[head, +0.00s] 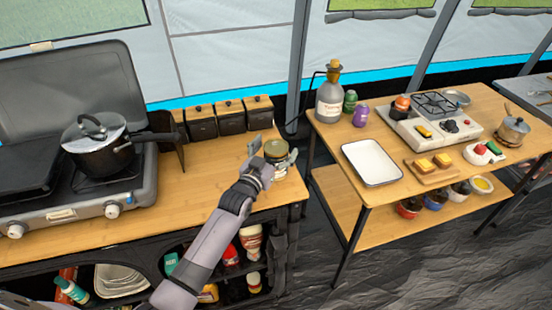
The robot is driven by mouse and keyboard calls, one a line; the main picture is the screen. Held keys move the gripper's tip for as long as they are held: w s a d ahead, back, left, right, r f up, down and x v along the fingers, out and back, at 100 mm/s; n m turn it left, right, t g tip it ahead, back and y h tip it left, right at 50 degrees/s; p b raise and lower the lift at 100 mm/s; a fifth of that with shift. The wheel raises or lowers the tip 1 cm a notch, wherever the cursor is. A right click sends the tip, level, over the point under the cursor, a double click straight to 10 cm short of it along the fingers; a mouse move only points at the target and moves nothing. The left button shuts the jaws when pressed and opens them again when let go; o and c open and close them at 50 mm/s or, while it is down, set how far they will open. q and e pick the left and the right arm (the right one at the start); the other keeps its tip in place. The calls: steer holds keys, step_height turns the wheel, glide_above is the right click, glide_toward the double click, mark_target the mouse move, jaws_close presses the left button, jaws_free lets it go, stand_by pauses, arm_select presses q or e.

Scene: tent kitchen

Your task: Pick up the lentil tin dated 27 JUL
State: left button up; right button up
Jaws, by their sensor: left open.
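A tin (277,150) with a gold-green lid and a pale label stands at the right end of the left wooden counter. Its date is too small to read, so I cannot tell whether it is the lentil tin dated 27 JUL. My left gripper (274,153) is open, with one finger on the left of the tin and one on its right. I cannot tell whether the fingers touch it. The gripper hides part of the tin's lower left side. My right gripper is not in view.
Several dark canisters (231,118) stand behind, to the left of the tin. A stove with a pot (97,150) is at the left. Past a gap, another table holds a bottle (329,103), a white tray (371,163) and a burner (431,122).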

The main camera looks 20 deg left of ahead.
arm_select(q)
steer(key=shift+w, duration=0.3)
jaws_close()
steer(key=shift+r, duration=0.15)
stand_by(1.0)
